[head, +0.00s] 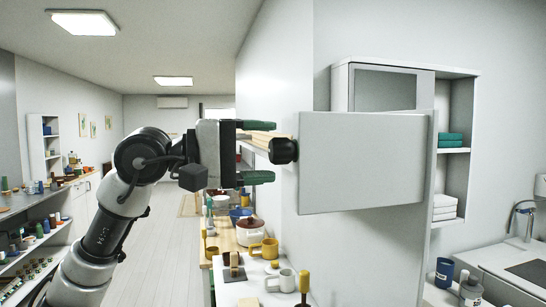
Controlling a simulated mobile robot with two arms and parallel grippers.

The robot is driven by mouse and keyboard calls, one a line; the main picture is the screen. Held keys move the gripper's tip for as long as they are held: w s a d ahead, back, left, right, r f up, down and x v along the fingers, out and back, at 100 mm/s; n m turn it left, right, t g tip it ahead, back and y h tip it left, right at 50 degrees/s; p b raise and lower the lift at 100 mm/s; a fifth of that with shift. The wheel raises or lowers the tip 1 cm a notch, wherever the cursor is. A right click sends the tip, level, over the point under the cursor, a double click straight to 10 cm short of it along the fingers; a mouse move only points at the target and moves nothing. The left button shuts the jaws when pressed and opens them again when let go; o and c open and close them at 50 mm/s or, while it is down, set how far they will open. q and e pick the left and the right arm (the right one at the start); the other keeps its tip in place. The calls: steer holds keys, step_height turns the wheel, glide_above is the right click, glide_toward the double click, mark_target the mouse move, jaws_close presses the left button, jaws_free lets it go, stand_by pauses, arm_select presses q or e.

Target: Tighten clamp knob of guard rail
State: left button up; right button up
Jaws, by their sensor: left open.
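A round black knob (283,150) shows in the head view, at the left edge of a large pale grey panel (362,160). Pale wooden bars (256,143) run behind the knob to the left; they may be the guard rail, but most of it is hidden. My left gripper (272,151) is open, with one green finger above and one below the knob's left side. In the picture the knob's left part lies between the fingertips, with a gap on both sides. I cannot tell the depth or whether they touch. My right gripper is not in view.
A wall cabinet (457,120) stands behind the panel. A sink (518,268) is at the right. The aisle floor (160,240) is clear.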

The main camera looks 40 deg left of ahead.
arm_select(q)
steer(key=b+v, duration=0.3)
steer(key=v, duration=0.6)
stand_by(0.4)
